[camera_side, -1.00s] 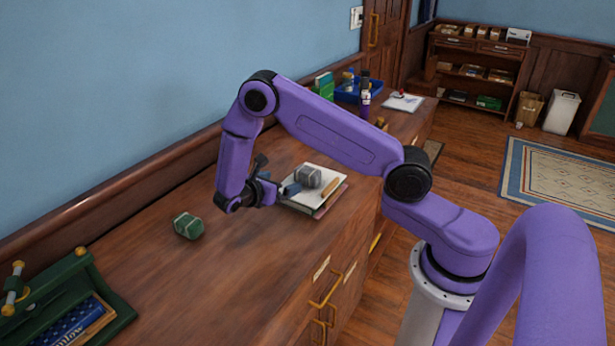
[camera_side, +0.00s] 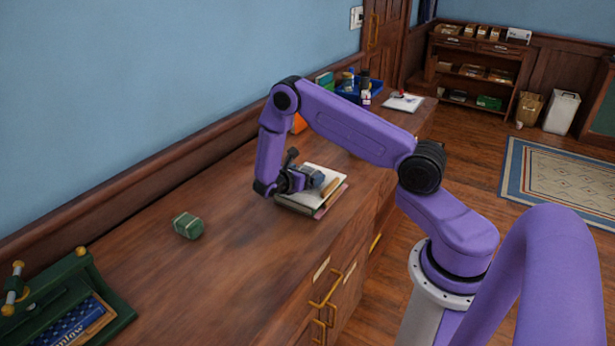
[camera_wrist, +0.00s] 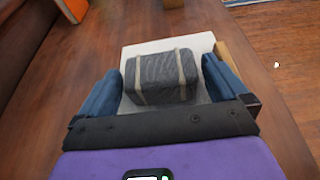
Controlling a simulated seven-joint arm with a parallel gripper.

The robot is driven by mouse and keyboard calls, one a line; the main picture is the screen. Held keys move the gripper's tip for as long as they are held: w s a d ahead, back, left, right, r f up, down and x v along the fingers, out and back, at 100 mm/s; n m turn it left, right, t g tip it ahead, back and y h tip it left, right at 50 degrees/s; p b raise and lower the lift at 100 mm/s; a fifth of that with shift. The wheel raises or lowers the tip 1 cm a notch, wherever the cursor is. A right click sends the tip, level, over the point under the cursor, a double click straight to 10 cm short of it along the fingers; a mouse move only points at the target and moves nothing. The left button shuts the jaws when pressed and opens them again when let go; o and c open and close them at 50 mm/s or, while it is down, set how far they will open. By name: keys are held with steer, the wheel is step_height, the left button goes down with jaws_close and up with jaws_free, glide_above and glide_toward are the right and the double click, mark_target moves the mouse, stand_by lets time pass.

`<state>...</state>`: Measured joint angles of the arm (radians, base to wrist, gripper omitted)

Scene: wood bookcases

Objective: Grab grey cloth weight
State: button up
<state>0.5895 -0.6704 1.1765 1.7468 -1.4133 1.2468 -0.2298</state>
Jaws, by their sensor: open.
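The grey cloth weight (camera_wrist: 160,78), a dark grey block with two pale bands, lies on a white-topped book or pad (camera_wrist: 205,42) in the wrist view. My gripper (camera_wrist: 160,88) is open, with one blue finger on each side of the weight. Small gaps seem to show between the fingers and the weight; I cannot tell if either touches. In the side view my gripper (camera_side: 308,180) is low over the stack of books (camera_side: 327,203), and mostly hides the weight.
A green banded weight (camera_side: 187,226) lies on the wooden counter (camera_side: 230,270) to the left. A green press-like frame (camera_side: 85,295) stands at the near left. A blue tray (camera_side: 350,93) with bottles and an orange object (camera_side: 299,123) are farther back.

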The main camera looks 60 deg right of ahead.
steer(key=shift+x, duration=1.05)
steer(key=c, duration=1.4)
steer(key=shift+o, duration=0.2)
steer(key=shift+r, duration=0.1)
